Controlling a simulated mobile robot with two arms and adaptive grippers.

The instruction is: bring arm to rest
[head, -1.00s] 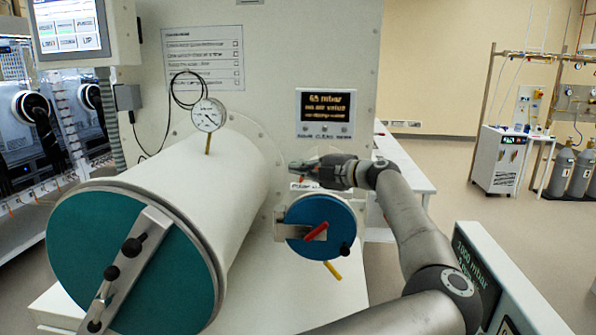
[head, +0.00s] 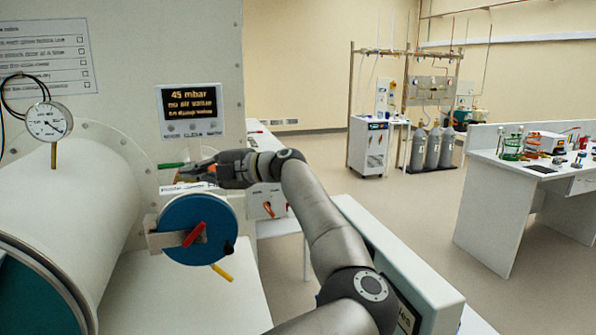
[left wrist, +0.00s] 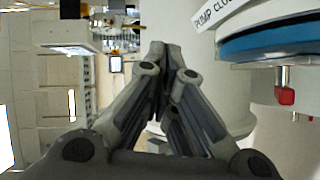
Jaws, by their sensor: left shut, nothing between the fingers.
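My left gripper (head: 200,173) is shut and empty. It is in front of the white panel, just above the small blue round door (head: 197,230) and below the display (head: 190,111). In the left wrist view its fingers (left wrist: 162,60) come together with nothing between them. My left arm reaches up from the bottom of the head view and bends left to the gripper. The blue door also shows at the top right of the wrist view (left wrist: 270,42), apart from the fingers. My right gripper is in neither view.
The big white cylinder (head: 70,205) with a gauge (head: 49,122) is at the left. A small green handle (head: 171,165) shows beside the fingertips. A bench (head: 510,205) with labware and grey gas cylinders (head: 432,147) stand at the right. Open floor lies between.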

